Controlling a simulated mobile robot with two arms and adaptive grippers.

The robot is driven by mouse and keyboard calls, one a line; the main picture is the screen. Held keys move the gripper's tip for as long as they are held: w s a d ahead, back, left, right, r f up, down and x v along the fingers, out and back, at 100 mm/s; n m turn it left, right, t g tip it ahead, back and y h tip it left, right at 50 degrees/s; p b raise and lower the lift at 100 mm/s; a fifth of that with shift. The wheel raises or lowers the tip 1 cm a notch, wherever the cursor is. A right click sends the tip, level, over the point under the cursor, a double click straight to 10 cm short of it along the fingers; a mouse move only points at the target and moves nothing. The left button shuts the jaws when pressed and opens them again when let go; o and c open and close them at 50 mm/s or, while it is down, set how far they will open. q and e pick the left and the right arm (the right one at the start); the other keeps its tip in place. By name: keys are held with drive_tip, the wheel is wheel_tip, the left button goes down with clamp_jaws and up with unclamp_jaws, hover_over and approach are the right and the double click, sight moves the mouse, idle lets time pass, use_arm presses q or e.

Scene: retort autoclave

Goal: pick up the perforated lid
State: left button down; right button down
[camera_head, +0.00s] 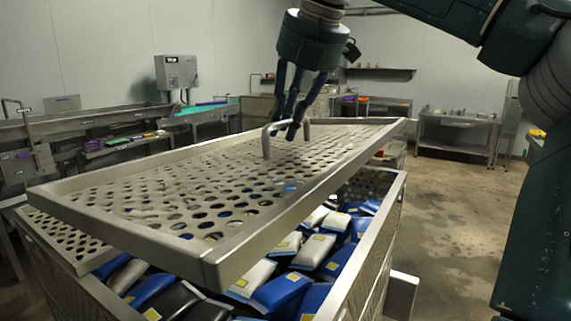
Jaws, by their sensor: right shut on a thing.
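The perforated lid (190,190) is a flat metal sheet with a raised rim, full of round holes. It is lifted and tilted above the metal crate (373,262), turned partly off it. My right gripper (290,130) is shut on the lid's handle (267,143), a bent bar on top of the lid. The crate holds several blue, white and black pouches (283,291) with yellow labels. The lid hides the far part of the crate. My left gripper is not in view.
Another perforated sheet (62,238) shows under the lid at the left. Steel counters (110,140) run along the left wall, with a control box (176,72) above. A steel table (455,135) stands at the back right. The floor (450,210) right of the crate is clear.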

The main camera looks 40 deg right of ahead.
wheel_tip(320, 180, up, 8)
drive_tip(key=p, duration=0.2)
wheel_tip(320, 180, up, 6)
drive_tip(key=r+p, duration=0.1)
drive_tip(key=p, duration=0.3)
hover_over(284, 148)
drive_tip(key=shift+w+d+f, duration=0.1)
drive_tip(key=shift+d+f, duration=0.1)
drive_tip(key=shift+f, duration=0.05)
